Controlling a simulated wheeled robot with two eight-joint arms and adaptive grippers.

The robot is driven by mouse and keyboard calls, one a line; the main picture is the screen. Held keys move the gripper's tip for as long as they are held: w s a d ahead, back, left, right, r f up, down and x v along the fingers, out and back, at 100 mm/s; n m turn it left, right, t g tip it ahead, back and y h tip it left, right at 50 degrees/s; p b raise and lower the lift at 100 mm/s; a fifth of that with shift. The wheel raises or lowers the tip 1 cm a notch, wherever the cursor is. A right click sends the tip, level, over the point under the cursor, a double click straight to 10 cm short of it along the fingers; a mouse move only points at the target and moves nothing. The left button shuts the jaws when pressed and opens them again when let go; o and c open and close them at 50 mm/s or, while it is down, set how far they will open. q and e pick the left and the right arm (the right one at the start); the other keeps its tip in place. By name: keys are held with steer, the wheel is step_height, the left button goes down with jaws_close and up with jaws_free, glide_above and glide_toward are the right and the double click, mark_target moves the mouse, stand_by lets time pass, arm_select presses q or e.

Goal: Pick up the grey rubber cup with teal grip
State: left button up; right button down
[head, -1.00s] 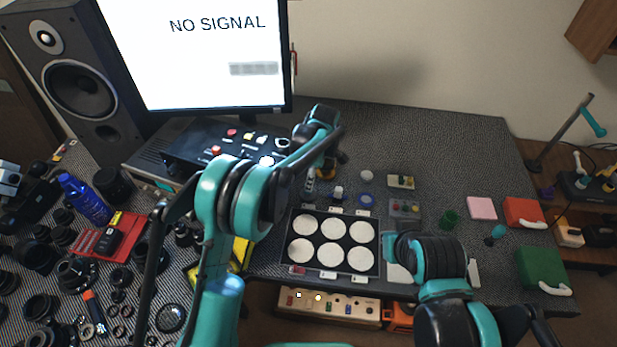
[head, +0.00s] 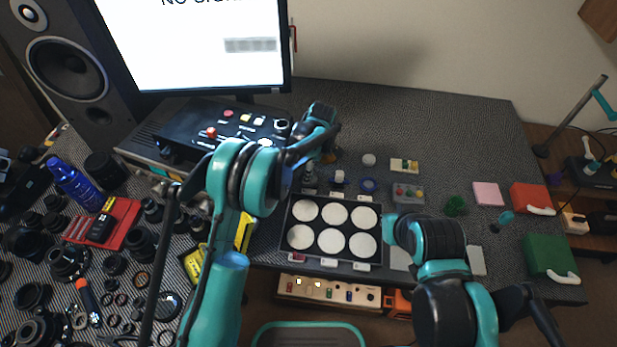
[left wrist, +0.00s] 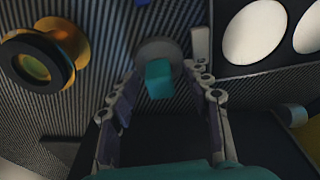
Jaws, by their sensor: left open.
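The grey rubber cup (left wrist: 153,47) with its teal grip (left wrist: 158,80) shows in the left wrist view, just above the middle, with the grip toward the camera. My left gripper (left wrist: 163,72) is open, with one finger on each side of the cup and grip. I cannot tell whether the fingers touch it. In the head view the left arm reaches to the area behind the tray, and its own links mostly hide the gripper; I cannot clearly pick out the cup there. My right arm shows at the lower right of the head view, but its gripper is not visible.
A black-and-amber lens part (left wrist: 45,62) lies left of the left gripper. A dark tray (head: 286,225) with several white discs lies in front of it. A control box (head: 190,143) stands behind, under the monitor (head: 200,60).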

arm_select(q)
steer(key=shift+r, duration=0.1)
jaws_close()
steer(key=shift+r, duration=0.15)
steer(key=shift+r, duration=0.3)
steer(key=r, duration=0.1)
steer(key=r+p, duration=0.2)
steer(key=r, duration=0.1)
steer(key=shift+s+d, duration=0.2)
steer(key=shift+d, duration=0.1)
steer(key=s+d+r+p, duration=0.3)
steer(key=s+d+r, duration=0.2)
steer(key=d, duration=0.4)
steer(key=shift+s+d+r, duration=0.25)
steer(key=shift+s+r, duration=0.1)
steer(key=shift+r, duration=0.2)
